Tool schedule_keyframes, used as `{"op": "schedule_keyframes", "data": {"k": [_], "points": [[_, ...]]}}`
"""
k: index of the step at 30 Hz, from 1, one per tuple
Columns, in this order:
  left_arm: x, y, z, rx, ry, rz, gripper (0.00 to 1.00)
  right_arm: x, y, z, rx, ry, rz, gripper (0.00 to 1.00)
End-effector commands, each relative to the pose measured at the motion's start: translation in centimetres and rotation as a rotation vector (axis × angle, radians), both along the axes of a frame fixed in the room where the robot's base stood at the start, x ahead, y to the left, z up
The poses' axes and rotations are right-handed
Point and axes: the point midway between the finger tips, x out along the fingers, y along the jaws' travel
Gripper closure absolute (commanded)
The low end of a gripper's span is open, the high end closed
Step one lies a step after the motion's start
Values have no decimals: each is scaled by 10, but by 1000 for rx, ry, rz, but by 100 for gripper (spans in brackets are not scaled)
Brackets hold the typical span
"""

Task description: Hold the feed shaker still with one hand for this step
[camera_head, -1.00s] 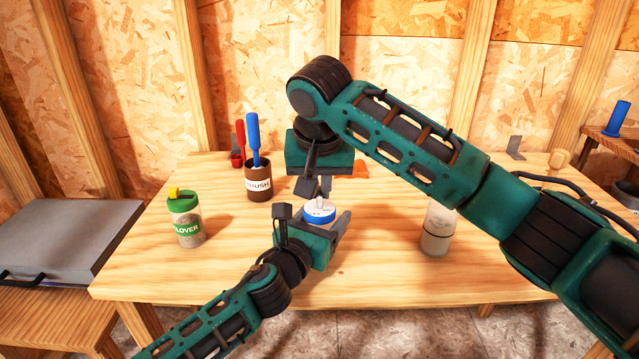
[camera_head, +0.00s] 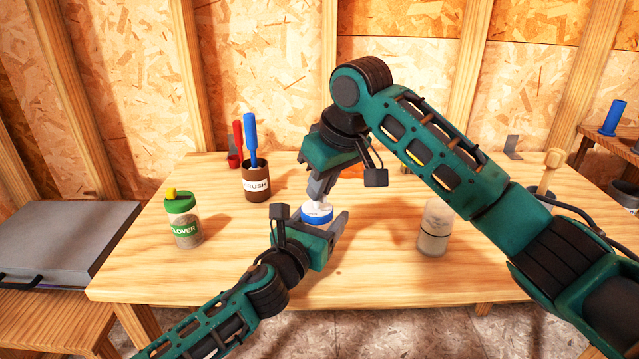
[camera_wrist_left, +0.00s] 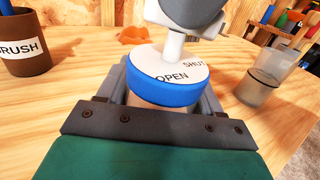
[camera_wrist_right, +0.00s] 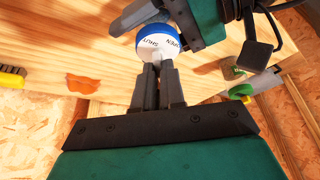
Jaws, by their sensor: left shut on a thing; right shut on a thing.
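The feed shaker, with a blue-rimmed white lid (camera_head: 317,213) marked OPEN and SHUT, stands upright at the middle of the table. My left gripper (camera_head: 325,225) is shut around its body, one finger on each side, below the lid (camera_wrist_left: 165,92). My right gripper (camera_head: 318,195) comes from above and behind, shut on the pale tab on top of the lid (camera_wrist_left: 172,46). In the right wrist view its fingers (camera_wrist_right: 158,72) are close together at the lid (camera_wrist_right: 148,52). Most of the shaker's body is hidden by the left gripper.
A clover jar (camera_head: 186,228) with a green and yellow lid stands left on the table (camera_head: 140,262). A brown brush cup (camera_head: 257,188) with a blue handle is behind. A clear shaker-like jar (camera_head: 435,232) stands right. An orange piece (camera_wrist_left: 132,35) lies behind the lid.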

Motion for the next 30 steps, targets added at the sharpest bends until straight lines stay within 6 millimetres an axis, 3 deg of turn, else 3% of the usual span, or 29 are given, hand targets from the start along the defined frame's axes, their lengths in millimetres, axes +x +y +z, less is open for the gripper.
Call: {"op": "schedule_keyframes", "data": {"k": [18, 30], "points": [[0, 1, -1, 1, 2, 1, 69, 5, -3, 0, 1, 2, 570, 100], [0, 1, -1, 2, 1, 1, 69, 8, -3, 0, -1, 0, 807, 100]]}}
